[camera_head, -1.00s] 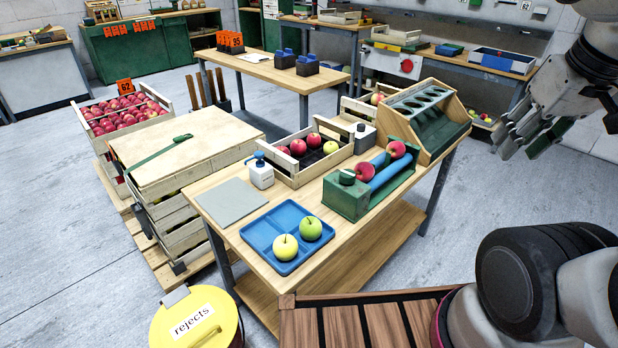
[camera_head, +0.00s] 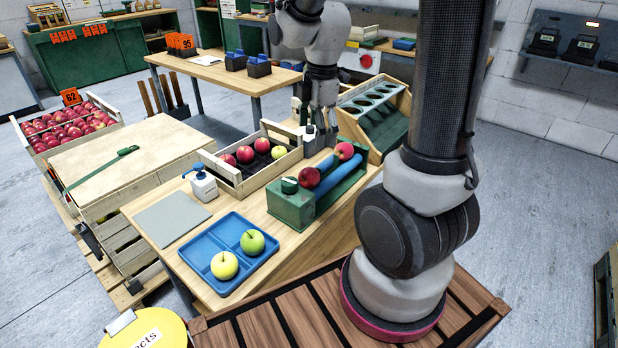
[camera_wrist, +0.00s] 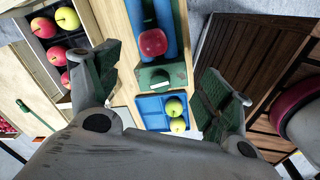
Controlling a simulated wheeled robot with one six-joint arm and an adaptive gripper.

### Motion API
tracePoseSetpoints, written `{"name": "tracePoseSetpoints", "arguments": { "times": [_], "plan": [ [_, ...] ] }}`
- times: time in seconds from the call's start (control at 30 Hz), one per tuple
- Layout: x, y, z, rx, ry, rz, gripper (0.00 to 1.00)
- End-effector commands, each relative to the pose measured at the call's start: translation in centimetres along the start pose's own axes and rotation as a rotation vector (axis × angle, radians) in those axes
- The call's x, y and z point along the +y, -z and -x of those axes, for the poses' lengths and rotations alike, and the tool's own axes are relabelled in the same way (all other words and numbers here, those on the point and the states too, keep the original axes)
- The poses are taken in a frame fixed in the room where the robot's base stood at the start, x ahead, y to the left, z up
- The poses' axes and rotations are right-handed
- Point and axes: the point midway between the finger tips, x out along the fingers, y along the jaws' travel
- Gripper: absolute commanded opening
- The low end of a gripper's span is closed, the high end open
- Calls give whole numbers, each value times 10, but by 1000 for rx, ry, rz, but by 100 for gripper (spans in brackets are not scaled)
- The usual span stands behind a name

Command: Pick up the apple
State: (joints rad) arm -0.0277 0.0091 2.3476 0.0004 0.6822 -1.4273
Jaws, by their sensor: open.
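Two red apples rest on the blue rollers of the green stand: the front one (camera_head: 308,177) and the rear one (camera_head: 344,150). One red apple on the rollers also shows in the wrist view (camera_wrist: 153,42). A green apple (camera_head: 252,241) and a yellow apple (camera_head: 224,265) sit in the blue tray (camera_head: 190,257). A wooden crate (camera_head: 226,174) holds red apples (camera_head: 245,154) and a yellow-green apple (camera_head: 278,152). My gripper (camera_head: 318,138) points down behind the stand, between crate and rack. In the wrist view my gripper (camera_wrist: 158,88) is open and empty, its pads wide apart.
A white pump bottle (camera_head: 202,184) and a grey mat (camera_head: 172,218) are on the table's left. A rack with round holes (camera_head: 375,100) stands close right of my gripper. A yellow rejects bin (camera_head: 150,332) is at the lower left. A full apple crate (camera_head: 20,135) stands far left.

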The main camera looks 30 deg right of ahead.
Motion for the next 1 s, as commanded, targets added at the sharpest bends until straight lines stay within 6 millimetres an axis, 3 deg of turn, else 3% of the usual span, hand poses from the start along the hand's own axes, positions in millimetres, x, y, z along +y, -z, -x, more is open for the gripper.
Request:
{"name": "tracePoseSetpoints", "arguments": {
  "times": [0.03,0.1,0.3,0.83,1.0],
  "plan": [
    [7,2,-22,-3,33,110,80],
    [16,4,-46,-1,60,264,80],
    [26,8,-86,11,100,516,80],
    [15,6,-157,14,107,553,80],
    [15,6,-168,14,104,552,80]
  ]
}}
